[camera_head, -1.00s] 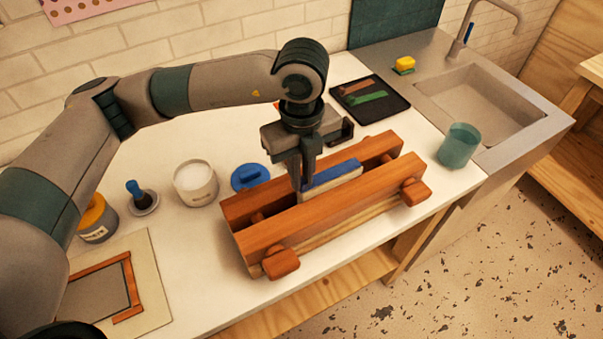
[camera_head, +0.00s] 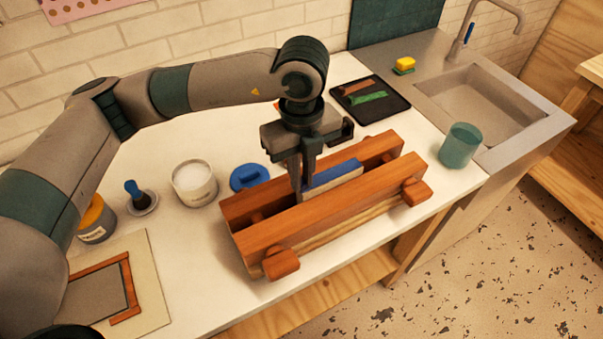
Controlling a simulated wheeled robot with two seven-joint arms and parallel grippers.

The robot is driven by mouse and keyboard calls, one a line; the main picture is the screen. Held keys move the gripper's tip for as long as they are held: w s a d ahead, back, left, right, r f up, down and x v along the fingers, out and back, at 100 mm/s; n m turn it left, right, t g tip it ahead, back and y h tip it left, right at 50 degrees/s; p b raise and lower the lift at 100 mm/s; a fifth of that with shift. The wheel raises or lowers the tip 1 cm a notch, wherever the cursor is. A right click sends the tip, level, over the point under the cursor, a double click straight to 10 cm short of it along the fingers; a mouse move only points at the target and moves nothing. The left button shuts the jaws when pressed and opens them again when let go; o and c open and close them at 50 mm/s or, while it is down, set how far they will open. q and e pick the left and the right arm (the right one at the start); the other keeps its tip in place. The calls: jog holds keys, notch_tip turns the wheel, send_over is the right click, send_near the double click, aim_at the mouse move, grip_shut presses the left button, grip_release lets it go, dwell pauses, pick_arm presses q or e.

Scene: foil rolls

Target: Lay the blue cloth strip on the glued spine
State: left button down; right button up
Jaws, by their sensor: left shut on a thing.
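The blue cloth strip (camera_head: 334,173) lies along the top edge of a pale book block (camera_head: 335,185), its spine side up. The block is held between the two wooden jaws of a press (camera_head: 320,208). My left gripper (camera_head: 300,192) points down at the left end of the strip, with its fingers shut on it. The fingers hide that end of the strip, and I cannot tell whether all of its length touches the spine. My right gripper is not in view.
A black tray (camera_head: 395,111) with a brown and a green strip is behind the press. A white jar (camera_head: 194,183), blue lid (camera_head: 248,177) and brush in a holder (camera_head: 140,198) stand to the left. A teal cup (camera_head: 459,146) is by the sink (camera_head: 465,105).

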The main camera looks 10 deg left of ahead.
pick_arm(q)
jog(key=shift+b, duration=0.45)
dwell(0.3)
dwell(0.3)
jog(key=c, duration=1.4)
grip_release()
jog(key=shift+r+p, duration=1.25)
jog(key=shift+r, duration=2.2)
